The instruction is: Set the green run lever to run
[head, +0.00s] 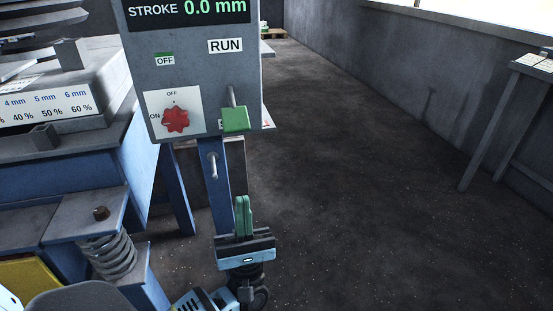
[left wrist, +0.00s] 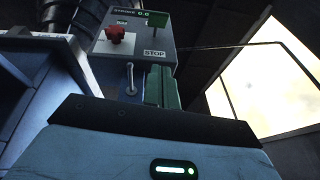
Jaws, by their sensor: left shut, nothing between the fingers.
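The run lever has a thin grey stem and a green block handle (head: 235,119). It stands out from the lower right of the grey control box (head: 190,75), below the RUN label (head: 225,46). In the head view the handle partly covers a white label beneath it. The left wrist view shows the green handle (left wrist: 157,21) above a STOP label (left wrist: 154,54). My left gripper (head: 243,203), with green fingers, is shut and empty below the box, apart from the lever. Its fingers also show in the left wrist view (left wrist: 162,90). My right gripper is not in view.
A red knob (head: 176,119) sits left of the lever, and a small metal handle (head: 213,166) is on the blue post below the box. The floor (head: 350,200) at right is clear up to a table (head: 530,70).

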